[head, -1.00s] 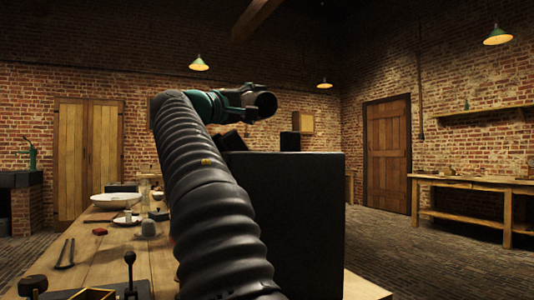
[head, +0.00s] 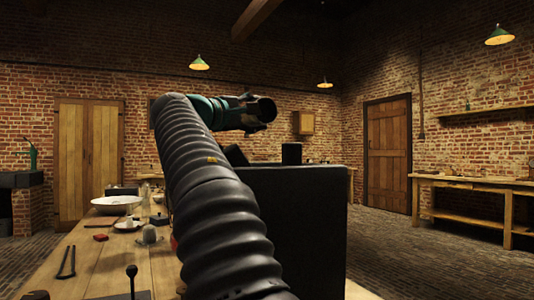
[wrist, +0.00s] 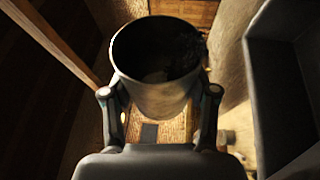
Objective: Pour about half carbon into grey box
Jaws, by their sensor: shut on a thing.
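My gripper (wrist: 160,93) is shut on a round metal jar (wrist: 155,98), with one finger on each side of it. In the wrist view the jar's open mouth faces the camera. Dark, lumpy material (wrist: 178,50) shows inside, most of it in shadow. In the head view my gripper (head: 238,112) holds the jar (head: 265,110) on its side, high above the table. A dark grey open box (wrist: 262,100) stands at the right of the wrist view, apart from the jar. Its inside bottom is not clearly seen.
A large dark block (head: 300,230) stands right of my arm in the head view; I cannot tell whether it is the grey box. The wooden table (head: 100,260) holds a white bowl (head: 117,203), tongs (head: 67,262) and small items at left.

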